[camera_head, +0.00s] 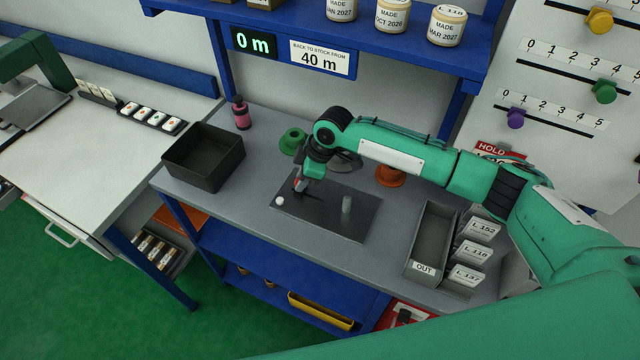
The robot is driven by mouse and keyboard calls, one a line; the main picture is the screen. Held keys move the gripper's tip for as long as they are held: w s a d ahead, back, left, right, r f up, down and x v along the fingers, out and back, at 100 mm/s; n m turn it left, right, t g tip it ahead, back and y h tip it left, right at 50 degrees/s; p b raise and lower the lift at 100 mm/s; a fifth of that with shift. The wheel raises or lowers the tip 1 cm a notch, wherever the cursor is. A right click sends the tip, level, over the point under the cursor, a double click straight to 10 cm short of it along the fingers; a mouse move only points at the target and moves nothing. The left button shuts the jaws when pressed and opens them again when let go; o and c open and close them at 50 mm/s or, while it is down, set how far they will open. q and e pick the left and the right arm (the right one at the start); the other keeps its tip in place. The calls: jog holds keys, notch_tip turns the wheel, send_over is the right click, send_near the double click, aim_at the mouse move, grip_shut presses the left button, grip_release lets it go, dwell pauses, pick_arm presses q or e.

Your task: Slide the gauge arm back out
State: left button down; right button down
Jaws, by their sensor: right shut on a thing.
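A dark flat plate (338,226) lies on the grey bench, with a short upright metal post (346,204) on its right part and a small white round knob (280,201) at its left edge. My right gripper (299,186) reaches down over the plate's left part, just above and right of the white knob. It is shut on a small part that I take for the gauge arm, mostly hidden by the fingers. The gauge arm's full shape and position cannot be made out. My left gripper is not in view.
A black bin (204,158) and a pink-red bottle (241,113) stand at left. A green spool (292,140) and an orange spool (390,175) sit behind the plate. A grey OUT tray (430,244) and labelled card slots (470,252) are at right. The display (254,43) reads 0 m.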

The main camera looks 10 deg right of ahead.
jog(key=shift+w+a, duration=0.25)
jog(key=shift+r, duration=0.1)
jog(key=c, duration=1.3)
grip_release()
jog(key=shift+a, duration=0.1)
jog(key=shift+o, duration=0.8)
jog(key=shift+w+a, duration=0.1)
